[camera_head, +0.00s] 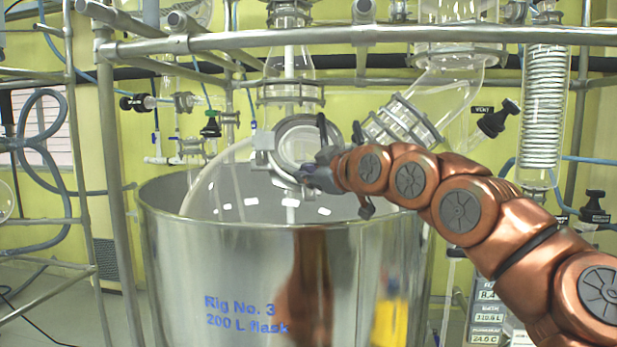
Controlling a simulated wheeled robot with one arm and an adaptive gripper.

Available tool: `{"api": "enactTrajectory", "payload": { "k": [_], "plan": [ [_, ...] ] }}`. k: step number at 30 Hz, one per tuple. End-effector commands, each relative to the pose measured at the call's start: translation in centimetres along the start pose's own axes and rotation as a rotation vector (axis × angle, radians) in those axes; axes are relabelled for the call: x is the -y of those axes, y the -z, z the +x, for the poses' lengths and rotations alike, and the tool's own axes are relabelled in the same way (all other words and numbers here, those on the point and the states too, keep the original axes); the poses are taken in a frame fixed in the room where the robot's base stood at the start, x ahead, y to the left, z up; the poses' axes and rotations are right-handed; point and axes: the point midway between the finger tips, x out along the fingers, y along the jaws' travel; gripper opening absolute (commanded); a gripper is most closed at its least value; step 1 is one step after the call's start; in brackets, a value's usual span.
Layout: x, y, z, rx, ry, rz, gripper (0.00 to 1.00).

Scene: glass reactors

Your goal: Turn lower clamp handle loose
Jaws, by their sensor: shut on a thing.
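A round metal clamp ring (283,133) sits around the glass port at the top of the flask, just above the rim of the steel vessel (250,222). My gripper (312,176) reaches in from the right to the lower right side of this ring. Its fingers are shut on what appears to be the lower clamp handle, which they mostly hide. The handle's exact angle cannot be made out.
Metal rails (330,38) cross above the work area. A slanted glass joint with a metal coupling (403,121) stands close above my arm. A black-handled vent valve (497,119) and a coiled glass condenser (545,105) are at right.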

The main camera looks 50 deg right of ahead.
Motion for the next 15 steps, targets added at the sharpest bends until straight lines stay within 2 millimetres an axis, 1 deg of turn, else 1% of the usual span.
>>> {"api": "enactTrajectory", "payload": {
  "k": [15],
  "plan": [
    [0.36, 0.26, 0.02, -0.002, 0.224, -0.261, 0.0]
  ]
}}
